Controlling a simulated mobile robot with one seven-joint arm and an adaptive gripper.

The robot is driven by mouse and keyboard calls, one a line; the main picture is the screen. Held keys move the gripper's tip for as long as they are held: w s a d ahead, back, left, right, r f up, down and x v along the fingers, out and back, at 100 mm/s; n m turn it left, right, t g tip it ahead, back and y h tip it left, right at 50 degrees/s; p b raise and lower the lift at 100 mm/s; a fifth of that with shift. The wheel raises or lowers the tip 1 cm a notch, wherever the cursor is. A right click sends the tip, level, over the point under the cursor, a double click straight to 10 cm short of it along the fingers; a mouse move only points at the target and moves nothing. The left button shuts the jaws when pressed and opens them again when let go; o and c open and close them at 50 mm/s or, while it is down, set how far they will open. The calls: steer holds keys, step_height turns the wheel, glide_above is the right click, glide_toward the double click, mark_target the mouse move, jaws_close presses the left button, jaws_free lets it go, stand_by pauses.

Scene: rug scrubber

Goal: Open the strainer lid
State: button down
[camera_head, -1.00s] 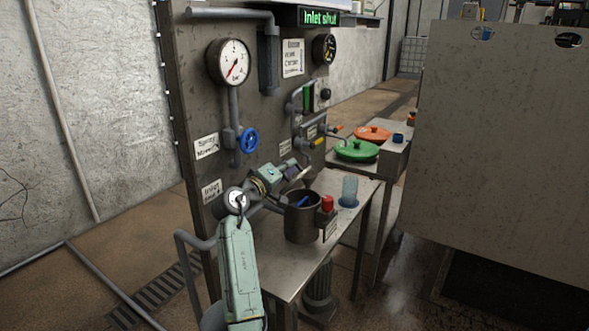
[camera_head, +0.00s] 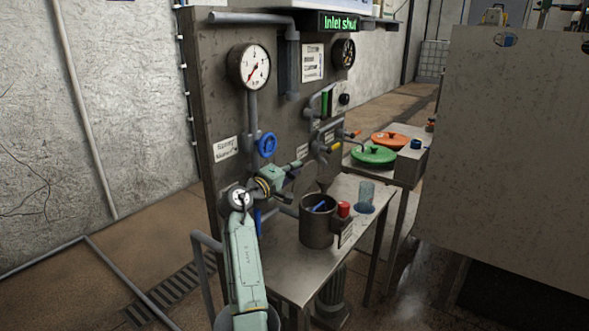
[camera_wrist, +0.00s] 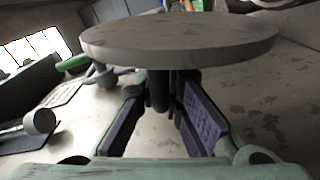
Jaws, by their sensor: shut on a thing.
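My gripper (camera_wrist: 160,108) is shut on a dark stem (camera_wrist: 158,92) under a round grey disc (camera_wrist: 180,40); the purple finger pads stand on both sides of the stem. I cannot tell for sure whether this disc is the strainer lid. In the head view my gripper (camera_head: 297,166) is small and close to the panel (camera_head: 225,105), below and right of the blue valve wheel (camera_head: 267,146). What it holds is too small to make out there. The disc hides much of the wrist view's background.
An open dark pot (camera_head: 318,228) with a blue item inside stands on the metal table (camera_head: 290,270), beside a red knob (camera_head: 344,209) and a clear cup (camera_head: 366,195). Green (camera_head: 373,156) and orange (camera_head: 390,141) lids lie further right.

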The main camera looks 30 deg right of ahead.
steer(key=shift+a+f, duration=0.1)
steer(key=c, duration=1.7)
jaws_free()
